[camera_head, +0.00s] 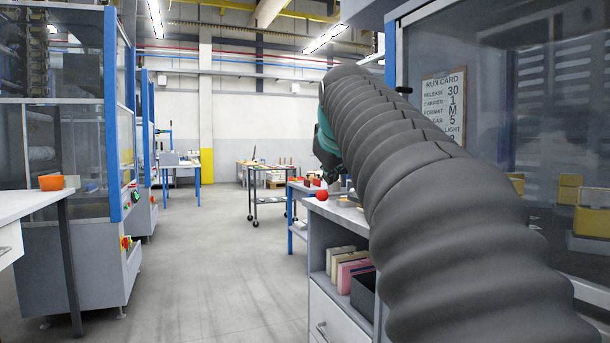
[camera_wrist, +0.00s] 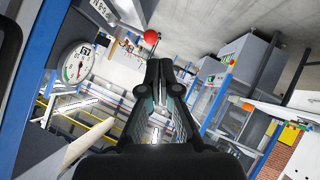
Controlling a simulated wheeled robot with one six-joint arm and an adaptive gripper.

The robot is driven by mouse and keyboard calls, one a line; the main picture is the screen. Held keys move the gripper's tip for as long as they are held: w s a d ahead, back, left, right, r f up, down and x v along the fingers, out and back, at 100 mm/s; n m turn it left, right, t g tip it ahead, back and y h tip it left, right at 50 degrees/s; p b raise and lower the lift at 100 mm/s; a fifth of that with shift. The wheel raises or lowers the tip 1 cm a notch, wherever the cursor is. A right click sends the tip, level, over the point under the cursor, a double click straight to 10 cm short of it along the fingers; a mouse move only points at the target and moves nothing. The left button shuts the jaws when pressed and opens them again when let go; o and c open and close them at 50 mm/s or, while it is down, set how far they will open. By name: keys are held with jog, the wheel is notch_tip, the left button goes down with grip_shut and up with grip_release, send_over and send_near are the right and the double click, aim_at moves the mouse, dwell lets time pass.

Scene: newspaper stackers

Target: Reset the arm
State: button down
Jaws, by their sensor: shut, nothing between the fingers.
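My arm, in a dark ribbed sleeve, rises from the lower right of the head view and bends over near a cabinet top. A teal part of it shows at the bend. The sleeve hides much of my gripper in that view. In the wrist view my gripper (camera_wrist: 160,72) is shut with nothing between its fingers. A red ball (camera_head: 322,197) shows by the cabinet top, below the teal part. A red ball also shows in the wrist view (camera_wrist: 151,37), just beyond the fingertips; I cannot tell how far away it is.
A cabinet (camera_head: 338,300) with books (camera_head: 345,262) on its shelf stands beside my arm. A glazed machine with a run card (camera_head: 444,103) is at right. A cart (camera_head: 268,198) stands farther back. The middle floor is clear.

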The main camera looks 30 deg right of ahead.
dwell(0.8)
jog(key=s+a+f+m+g+y, duration=0.1)
jog(key=a+f+m, duration=0.1)
jog(key=f, duration=0.6)
jog(key=s+a+f+m+g+y, duration=0.1)
jog(key=s+a+f+g, duration=0.1)
jog(key=f, duration=0.6)
jog(key=s+a+f+y, duration=0.1)
jog(key=s+a+f, duration=0.7)
jog(key=s+f, duration=0.2)
jog(key=s+a+f+n+g+y, duration=0.1)
jog(key=s+a+f, duration=0.6)
jog(key=f, duration=0.5)
jog(key=s, duration=0.2)
jog(key=shift+s+a+g+y+p, duration=0.3)
jog(key=shift+s+a+y+p, duration=0.05)
jog(key=shift+s+y, duration=0.05)
jog(key=shift+a+n, duration=0.1)
jog(key=shift+n, duration=0.2)
